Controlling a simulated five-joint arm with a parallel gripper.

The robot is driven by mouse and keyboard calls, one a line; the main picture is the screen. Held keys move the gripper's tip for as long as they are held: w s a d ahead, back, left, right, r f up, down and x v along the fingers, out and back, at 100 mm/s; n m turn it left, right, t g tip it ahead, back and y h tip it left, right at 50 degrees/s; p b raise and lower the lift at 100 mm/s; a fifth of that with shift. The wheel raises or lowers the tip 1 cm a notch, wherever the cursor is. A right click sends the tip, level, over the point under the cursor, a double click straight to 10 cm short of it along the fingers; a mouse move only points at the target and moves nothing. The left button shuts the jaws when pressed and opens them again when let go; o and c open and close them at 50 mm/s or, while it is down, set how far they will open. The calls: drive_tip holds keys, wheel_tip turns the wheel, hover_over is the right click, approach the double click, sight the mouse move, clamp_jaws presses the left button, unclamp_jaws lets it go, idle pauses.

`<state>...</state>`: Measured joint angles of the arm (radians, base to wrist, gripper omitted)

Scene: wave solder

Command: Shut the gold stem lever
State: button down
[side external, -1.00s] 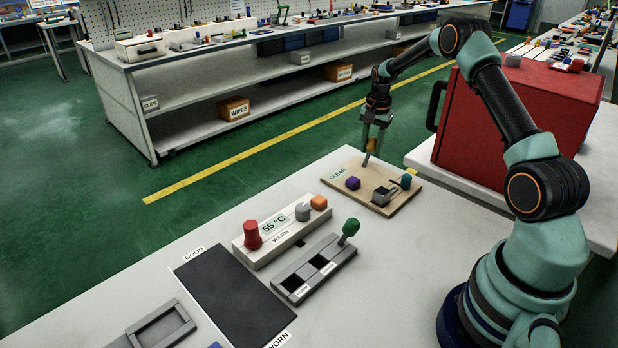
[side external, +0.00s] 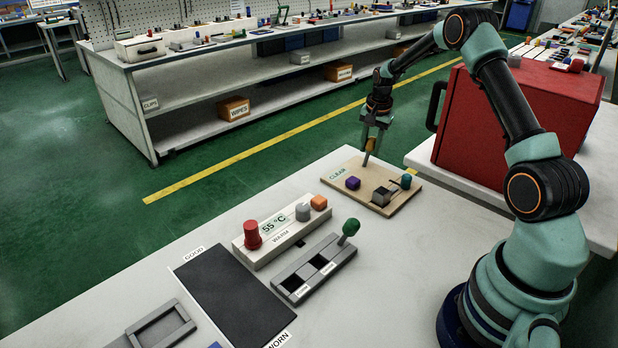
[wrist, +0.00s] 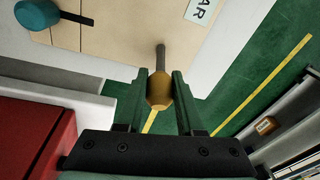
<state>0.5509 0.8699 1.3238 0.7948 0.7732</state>
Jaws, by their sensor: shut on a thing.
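The gold stem lever shows in the side view as a gold knob (side external: 371,143) on a thin grey stem, standing at the back left edge of a wooden board (side external: 345,176). In the wrist view its gold knob (wrist: 159,91) sits between my two fingers, with the grey stem running up to the board. My gripper (side external: 373,146) comes down from above and is shut on the gold knob. It also shows in the wrist view (wrist: 160,85). The stem leans a little in the side view.
A red case (side external: 510,130) stands to the right. A heater-like box (side external: 282,232) and a grey fixture with a green knob (side external: 349,227) are nearer.

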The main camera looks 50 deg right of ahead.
drive_tip(key=shift+a, duration=0.15)
drive_tip(key=c, duration=0.5)
unclamp_jaws()
drive_tip(key=shift+c, duration=0.2)
wheel_tip(320, 180, up, 12)
drive_tip(key=s, duration=0.1)
drive_tip(key=shift+s+a, duration=0.25)
drive_tip(key=shift+a, duration=0.2)
